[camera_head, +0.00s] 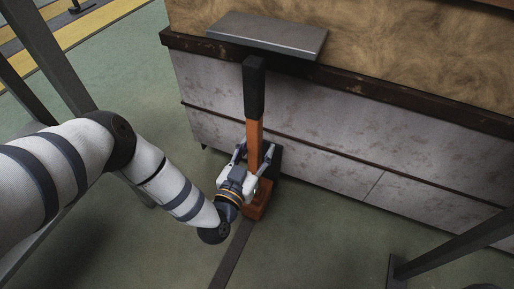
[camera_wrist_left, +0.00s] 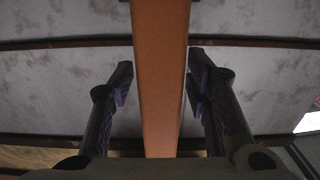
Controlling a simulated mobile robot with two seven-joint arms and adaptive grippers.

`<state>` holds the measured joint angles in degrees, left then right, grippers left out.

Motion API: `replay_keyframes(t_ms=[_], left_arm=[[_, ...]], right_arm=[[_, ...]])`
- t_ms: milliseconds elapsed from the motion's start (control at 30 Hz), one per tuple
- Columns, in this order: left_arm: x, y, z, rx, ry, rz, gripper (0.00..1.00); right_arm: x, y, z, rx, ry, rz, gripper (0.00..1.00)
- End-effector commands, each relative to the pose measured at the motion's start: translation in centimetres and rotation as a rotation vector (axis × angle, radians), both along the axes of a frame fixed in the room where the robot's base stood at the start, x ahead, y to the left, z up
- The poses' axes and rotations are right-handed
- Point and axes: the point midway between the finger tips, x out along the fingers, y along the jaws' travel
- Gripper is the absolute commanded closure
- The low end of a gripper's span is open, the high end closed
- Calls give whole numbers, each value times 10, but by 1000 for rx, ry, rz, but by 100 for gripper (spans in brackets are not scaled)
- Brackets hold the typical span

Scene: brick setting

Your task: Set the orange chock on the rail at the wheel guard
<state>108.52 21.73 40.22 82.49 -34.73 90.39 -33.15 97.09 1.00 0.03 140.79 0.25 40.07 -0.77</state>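The orange chock (camera_head: 257,211) stands low at the floor, its long orange shaft rising to a black grip. The shaft (camera_wrist_left: 160,80) also fills the middle of the left wrist view. My left gripper (camera_head: 253,150) is around the lower shaft, one finger on each side. In the left wrist view the gripper (camera_wrist_left: 160,70) shows narrow gaps between its fingers and the shaft, so it looks open. The rail (camera_head: 232,255) is a dark strip on the floor leading up to the chock. A dark upright piece (camera_head: 276,163) beside the chock may be the wheel guard. My right gripper is out of view.
A large pale-panelled wagon or bin (camera_head: 320,145) with a dark ledge stands behind the chock. A grey metal plate (camera_head: 268,34) juts out beside the black grip. A dark post foot (camera_head: 397,268) stands at lower right. Green floor is open at lower centre.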

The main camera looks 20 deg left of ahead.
Motion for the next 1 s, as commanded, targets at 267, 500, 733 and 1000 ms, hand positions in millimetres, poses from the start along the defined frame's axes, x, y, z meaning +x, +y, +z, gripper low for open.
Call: replay_keyframes(t_ms=[267,500,733,1000], left_arm=[[-25,0,9,0,2,-2,56],[-90,3,8,0,1,-2,56],[-119,4,5,-1,0,-1,56],[-120,4,4,-1,0,0,56]], right_arm=[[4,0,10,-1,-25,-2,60],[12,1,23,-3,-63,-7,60],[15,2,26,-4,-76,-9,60],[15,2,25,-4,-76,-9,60]])
